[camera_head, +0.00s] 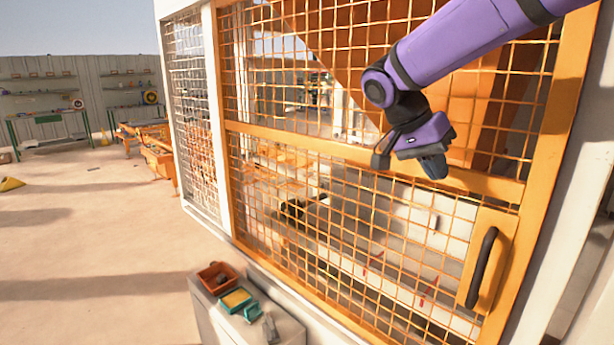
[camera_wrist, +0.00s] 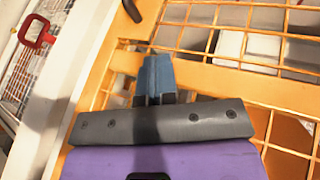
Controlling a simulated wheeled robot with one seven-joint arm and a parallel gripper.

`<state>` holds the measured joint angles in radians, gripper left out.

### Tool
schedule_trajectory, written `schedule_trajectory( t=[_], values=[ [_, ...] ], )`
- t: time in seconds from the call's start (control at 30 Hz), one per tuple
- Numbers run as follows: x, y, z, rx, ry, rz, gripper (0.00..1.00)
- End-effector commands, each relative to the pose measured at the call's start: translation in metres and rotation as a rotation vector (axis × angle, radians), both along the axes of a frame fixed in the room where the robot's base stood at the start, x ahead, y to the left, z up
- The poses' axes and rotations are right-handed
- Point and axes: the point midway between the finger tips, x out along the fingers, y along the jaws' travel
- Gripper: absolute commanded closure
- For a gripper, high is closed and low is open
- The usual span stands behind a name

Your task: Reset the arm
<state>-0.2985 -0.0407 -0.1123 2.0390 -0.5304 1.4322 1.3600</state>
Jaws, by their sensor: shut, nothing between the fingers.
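My purple arm reaches in from the upper right in the head view. My gripper (camera_head: 434,165) is shut and empty, raised in front of the orange mesh door (camera_head: 375,155) of the press enclosure. In the wrist view my gripper (camera_wrist: 156,72) shows as blue-grey fingers closed together, with the orange frame and mesh (camera_wrist: 215,75) behind them. I cannot tell whether the fingertips touch the mesh.
A dark door handle (camera_head: 482,268) is at the lower right of the door. A white cabinet (camera_head: 285,325) with an orange bin (camera_head: 217,276) and a teal tray (camera_head: 236,301) stands low in front. The floor at left is mostly open. A red handle (camera_wrist: 38,31) shows in the wrist view.

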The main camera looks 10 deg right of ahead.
Motion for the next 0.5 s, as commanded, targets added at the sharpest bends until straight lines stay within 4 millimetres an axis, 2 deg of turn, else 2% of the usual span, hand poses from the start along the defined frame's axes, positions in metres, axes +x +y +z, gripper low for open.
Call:
schedule_trajectory(
  t=[0.17, 0.5],
  values=[
    [-0.026, -0.004, 0.003, 0.101, 0.006, 0.103, 1.00],
    [-0.108, -0.001, 0.001, 0.350, -0.057, 0.537, 1.00]
  ],
)
